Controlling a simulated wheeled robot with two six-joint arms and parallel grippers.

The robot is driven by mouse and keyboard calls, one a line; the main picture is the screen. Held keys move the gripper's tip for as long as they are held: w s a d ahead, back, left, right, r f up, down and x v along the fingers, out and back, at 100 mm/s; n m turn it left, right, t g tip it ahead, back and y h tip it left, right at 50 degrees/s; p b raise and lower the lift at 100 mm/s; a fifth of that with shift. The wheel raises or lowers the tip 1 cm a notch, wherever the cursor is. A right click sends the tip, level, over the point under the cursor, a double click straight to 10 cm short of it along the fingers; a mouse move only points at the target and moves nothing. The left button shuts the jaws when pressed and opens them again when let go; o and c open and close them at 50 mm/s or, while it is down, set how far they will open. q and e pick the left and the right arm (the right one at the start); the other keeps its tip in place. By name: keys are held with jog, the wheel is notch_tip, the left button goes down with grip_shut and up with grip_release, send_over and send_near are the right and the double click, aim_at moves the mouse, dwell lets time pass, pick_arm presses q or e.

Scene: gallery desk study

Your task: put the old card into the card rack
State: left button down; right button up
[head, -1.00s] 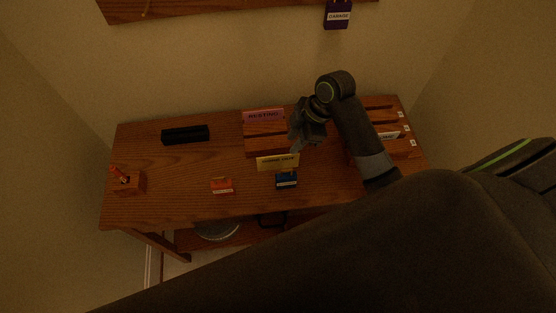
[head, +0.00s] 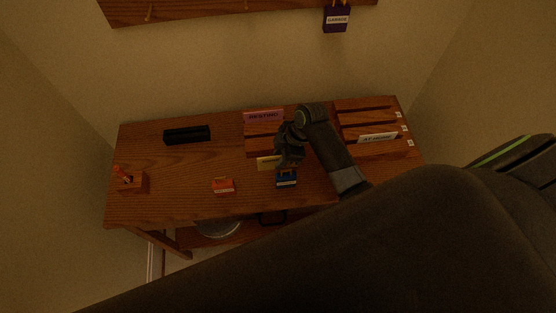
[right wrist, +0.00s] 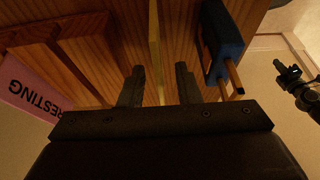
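A yellow card (head: 266,163) stands near the desk's front middle, partly hidden by my right gripper (head: 289,161); its lettering is unreadable now. In the right wrist view the yellow card (right wrist: 155,50) is edge-on between the two separated fingertips of my right gripper (right wrist: 160,85). I see a gap on each side of it. A pink card reading "RESTING" (head: 263,116) stands at the back of a wooden block. The slotted wooden rack (head: 362,120) at the right holds a white card (head: 377,138). A dark device (right wrist: 300,88) at the wrist view's right edge looks like my left gripper.
A blue object (head: 286,180) stands close in front of the yellow card. A red item (head: 223,186), a black tray (head: 187,135) and a small wooden block (head: 131,183) are farther left. A dark purple tag (head: 336,20) hangs on the wall. The desk's left middle is clear.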

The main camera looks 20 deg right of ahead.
jog(key=shift+f, duration=0.25)
dwell(0.6)
grip_shut()
